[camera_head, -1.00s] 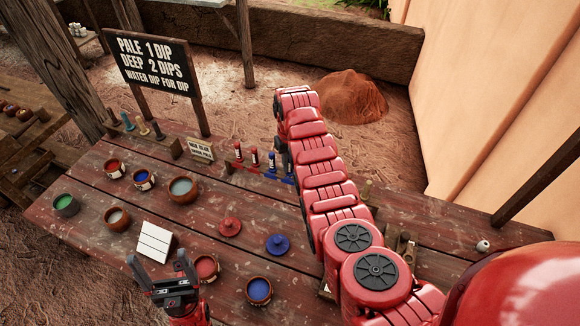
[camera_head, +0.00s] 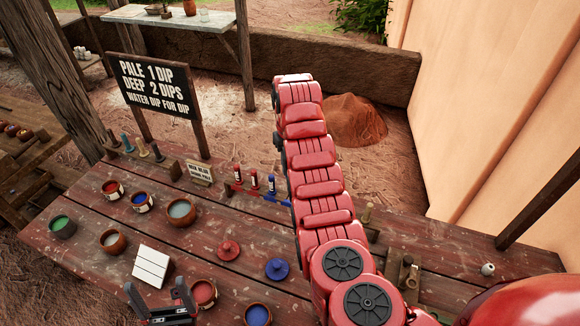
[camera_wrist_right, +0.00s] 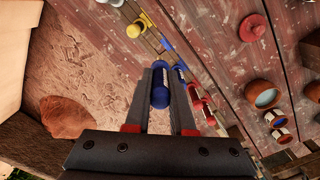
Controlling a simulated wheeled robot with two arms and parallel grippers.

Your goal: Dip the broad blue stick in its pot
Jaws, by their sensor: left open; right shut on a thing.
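My right gripper (camera_wrist_right: 168,95) is shut on a blue stick (camera_wrist_right: 160,90), whose rounded end shows between its fingers in the right wrist view. In the head view my right arm hides this gripper and the stick. An open pot of blue paint (camera_head: 257,314) stands at the front edge of the head view, with a blue lid (camera_head: 277,269) lying behind it. My left gripper (camera_head: 157,290) is open and empty at the bottom, in front of a white tile (camera_head: 152,266).
A rack with red sticks (camera_head: 254,179) and a blue one stands behind the lids. A lettered board (camera_head: 155,85) stands behind.

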